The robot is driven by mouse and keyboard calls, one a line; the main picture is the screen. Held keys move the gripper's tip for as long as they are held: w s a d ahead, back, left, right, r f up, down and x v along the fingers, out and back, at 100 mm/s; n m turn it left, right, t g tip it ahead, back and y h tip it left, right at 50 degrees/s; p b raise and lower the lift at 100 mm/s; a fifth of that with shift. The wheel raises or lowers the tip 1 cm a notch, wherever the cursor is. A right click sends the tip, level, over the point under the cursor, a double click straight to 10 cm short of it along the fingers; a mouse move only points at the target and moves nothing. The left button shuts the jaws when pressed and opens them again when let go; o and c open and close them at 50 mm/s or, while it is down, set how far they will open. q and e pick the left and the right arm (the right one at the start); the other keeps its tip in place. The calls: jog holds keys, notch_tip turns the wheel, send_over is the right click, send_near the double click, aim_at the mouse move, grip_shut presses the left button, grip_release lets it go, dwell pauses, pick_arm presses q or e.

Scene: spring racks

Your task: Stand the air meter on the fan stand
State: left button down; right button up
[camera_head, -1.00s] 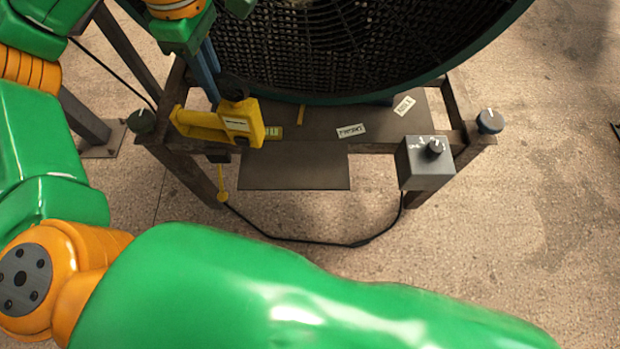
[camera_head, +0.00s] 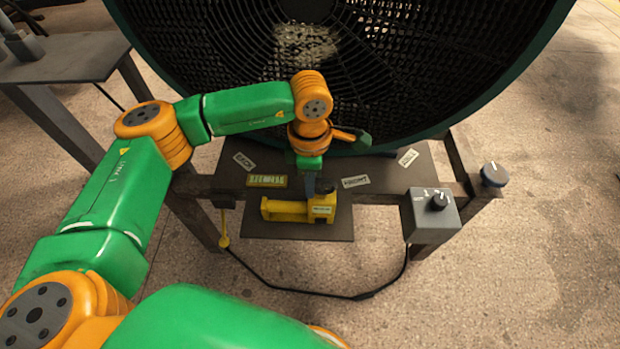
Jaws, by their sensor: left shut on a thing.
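The yellow air meter (camera_head: 285,210), with a dark top part and a white label, is at the front of the fan stand. My left gripper (camera_head: 311,187) points down and is shut on its upper right part, partly hiding it. The meter's long yellow part extends to the left. The fan stand (camera_head: 225,160) has a dark top with a front rail and a plate (camera_head: 335,228) jutting out below it. The meter overlaps this plate in the camera_head view; I cannot tell whether it touches it. My right gripper is not in view.
A large round fan (camera_head: 420,60) rises behind the stand top. A grey control box (camera_head: 431,217) with a black knob sits at the front right, near another knob (camera_head: 494,174). Paper labels lie on the top. A cable hangs below. A grey table (camera_head: 60,58) stands at left.

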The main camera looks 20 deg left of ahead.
pick_arm(q)
jog(key=shift+f, duration=0.1)
jog(key=c, duration=0.9)
grip_release()
jog(key=shift+r, duration=0.35)
notch_tip(320, 180, up, 12)
jog(key=shift+f, duration=0.15)
